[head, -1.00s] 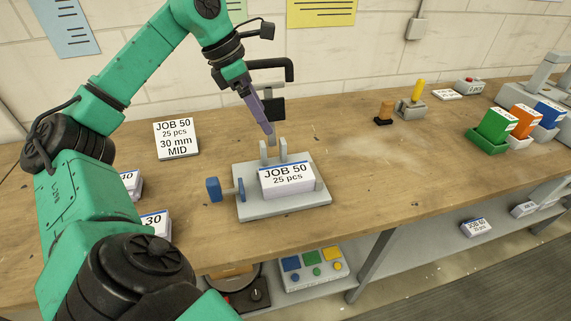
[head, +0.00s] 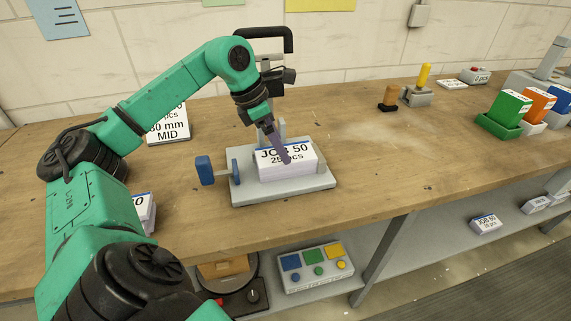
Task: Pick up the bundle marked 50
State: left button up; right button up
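The white bundle marked "JOB 50, 25 pcs" (head: 301,167) sits on a grey base plate (head: 250,192) with a blue-handled clamp (head: 205,170) at its left. My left gripper (head: 284,157) reaches down from above, its purple fingers covering part of the bundle's label. I see the fingers nearly edge-on, so I cannot tell their gap or whether they touch the bundle. Another bundle labelled JOB 50 (head: 486,223) lies on the lower shelf at the right. My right gripper is not in view.
A job sign (head: 170,128) stands behind my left arm, partly hidden. A partly hidden bundle (head: 144,210) is at the front left. Green (head: 508,110) and orange (head: 536,105) bins stand at the right.

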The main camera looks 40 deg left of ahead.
pick_arm(q)
jog(key=x, duration=0.4)
jog(key=shift+d+f, duration=0.15)
jog(key=shift+f, duration=0.05)
jog(key=shift+r, duration=0.1)
grip_shut()
notch_tip(320, 180, up, 20)
jog(key=p, duration=1.5)
